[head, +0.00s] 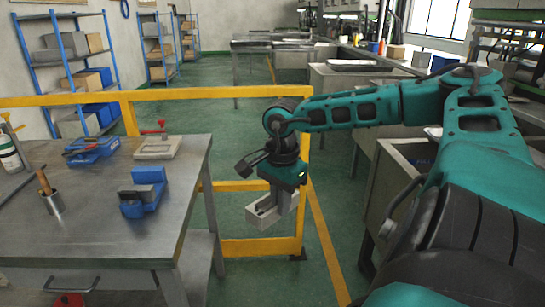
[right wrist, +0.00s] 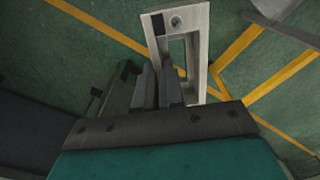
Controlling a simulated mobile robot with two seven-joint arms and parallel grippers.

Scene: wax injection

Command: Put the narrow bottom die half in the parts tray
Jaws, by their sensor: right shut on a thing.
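My right gripper (head: 281,194) points down over the floor, to the right of the steel table, and is shut on a pale grey metal die half (head: 262,217). In the right wrist view the die half (right wrist: 198,55) shows as a narrow block with an open slot and a round hole near one end. The dark gripper fingers (right wrist: 157,88) lie against its side. The die half is in the air, apart from the table. I cannot make out for sure which thing is the parts tray. My left gripper is out of view.
A yellow rail (head: 220,93) stands behind. Metal cabinets (head: 400,175) stand right.

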